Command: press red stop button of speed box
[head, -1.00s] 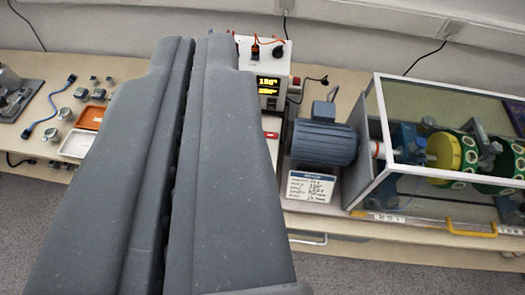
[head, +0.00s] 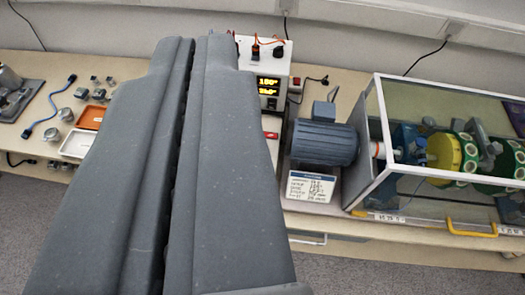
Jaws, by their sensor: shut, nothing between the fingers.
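The speed box (head: 263,56) is a white box with two lit yellow readouts (head: 268,86), at the back of the bench just right of my gripper's tips. A small red part (head: 296,83) shows at its right side; I cannot tell for sure that it is the stop button. Another red patch (head: 271,135) shows low in front of the box, beside my gripper. My gripper (head: 208,40) is shut and empty, with its grey fingers side by side filling the left middle of the view. The fingers hide the left and lower part of the box.
A blue-grey motor (head: 324,142) stands right of the box, with a label card (head: 310,186) in front. A clear-walled frame (head: 390,185) around a yellow and green rotor (head: 446,152) fills the right. Trays (head: 77,144), small parts and a blue cable (head: 40,122) lie left.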

